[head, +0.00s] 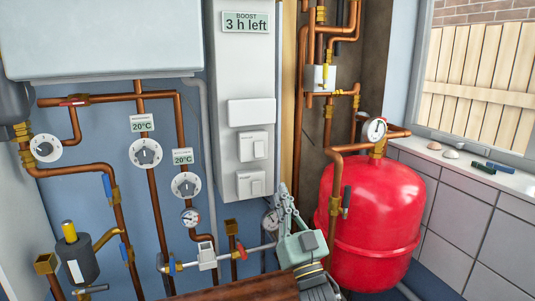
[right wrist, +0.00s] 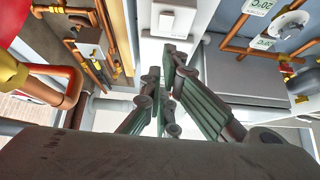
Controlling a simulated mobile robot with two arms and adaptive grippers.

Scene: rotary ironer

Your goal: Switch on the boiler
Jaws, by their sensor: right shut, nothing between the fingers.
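The boiler seems to be the large white casing (head: 105,40) at the upper left, cut off by the frame. Beside it a tall white panel carries a display (head: 246,22) reading "BOOST 3 h left". Below are a blank cover (head: 251,112), an upper rocker switch (head: 253,146) and a lower rocker switch (head: 250,184). I cannot tell their positions. My right gripper (head: 283,192) is shut and empty, pointing up, just right of the lower switch in the picture and apart from it. In the right wrist view its fingers (right wrist: 168,65) show below a white switch plate (right wrist: 178,18). My left gripper is out of view.
A red tank (head: 370,225) with a gauge (head: 375,129) stands right of my right gripper. Copper pipes, dials (head: 145,153) and a red-handled valve (head: 241,249) crowd the wall at left and below. A sill (head: 465,165) with small objects is at right.

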